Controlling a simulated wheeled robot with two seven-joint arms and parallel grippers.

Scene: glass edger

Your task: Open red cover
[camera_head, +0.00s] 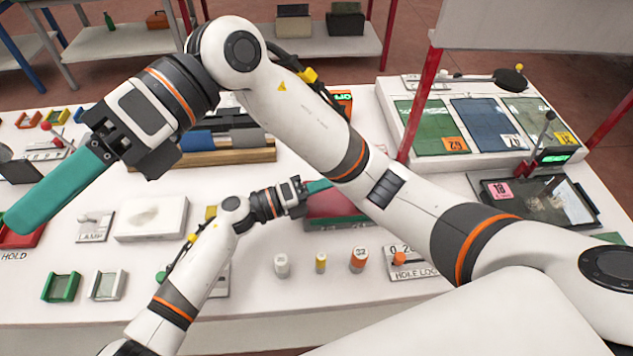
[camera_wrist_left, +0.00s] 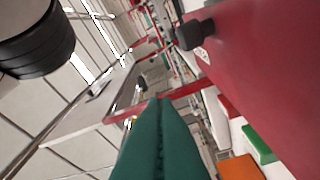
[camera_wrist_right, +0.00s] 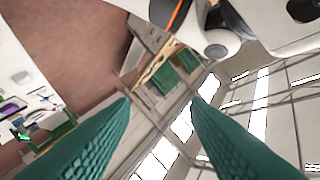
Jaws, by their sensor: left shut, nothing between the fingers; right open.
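The red cover (camera_head: 336,204) is on the table near the middle of the head view, partly hidden behind my right arm. Its red panel (camera_wrist_left: 265,75) fills the right of the left wrist view, with a dark knob (camera_wrist_left: 196,32) at its edge. My left gripper (camera_head: 318,186) is shut and empty, its teal fingertips close to the cover's far left side. Contact cannot be told. In the left wrist view the closed fingers (camera_wrist_left: 160,105) lie left of the red panel. My right gripper (camera_head: 25,218) is raised at the far left, open and empty; its spread fingers (camera_wrist_right: 160,100) show in the right wrist view.
A white block (camera_head: 150,218) and the LAMP plate (camera_head: 95,226) stand left of the left arm. Small cylinders (camera_head: 320,262) and the HOLE LOC plate (camera_head: 412,262) stand in front of the cover. A panel of coloured sheets (camera_head: 480,125) is at back right, near a red post (camera_head: 420,105).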

